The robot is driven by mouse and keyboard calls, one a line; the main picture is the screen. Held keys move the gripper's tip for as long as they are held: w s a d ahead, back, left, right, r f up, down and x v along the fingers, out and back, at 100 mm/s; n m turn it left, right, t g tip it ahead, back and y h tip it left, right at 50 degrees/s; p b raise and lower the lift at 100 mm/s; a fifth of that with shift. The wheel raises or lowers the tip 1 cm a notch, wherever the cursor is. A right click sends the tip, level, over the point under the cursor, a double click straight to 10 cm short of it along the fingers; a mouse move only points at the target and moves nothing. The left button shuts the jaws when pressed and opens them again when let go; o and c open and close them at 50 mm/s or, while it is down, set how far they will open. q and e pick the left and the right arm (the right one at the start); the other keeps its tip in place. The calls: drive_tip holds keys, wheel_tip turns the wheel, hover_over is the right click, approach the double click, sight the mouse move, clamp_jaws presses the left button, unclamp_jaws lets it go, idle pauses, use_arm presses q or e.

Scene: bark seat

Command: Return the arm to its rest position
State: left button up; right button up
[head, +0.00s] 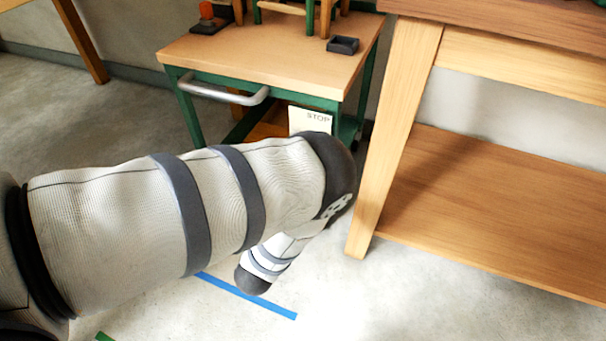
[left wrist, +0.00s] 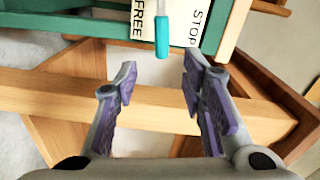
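My left arm (head: 190,200) comes in from the left of the head view and bends down near the green cart. Its gripper is hidden in that view. In the left wrist view my left gripper (left wrist: 155,85) is open, with its two purple-padded fingers apart and nothing between them. My right arm and gripper are not in view.
A green cart with a wooden top (head: 270,50) stands behind the arm, carrying a small dark tray (head: 342,45). A wooden workbench (head: 395,130) with a low shelf stands at right. The wrist view shows a FREE/STOP card (left wrist: 192,22), a teal-ended rod (left wrist: 162,38) and wooden boards (left wrist: 60,92).

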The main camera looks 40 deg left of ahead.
use_arm(q)
drive_tip(key=shift+s+d, duration=0.1)
drive_tip(key=shift+s, duration=0.25)
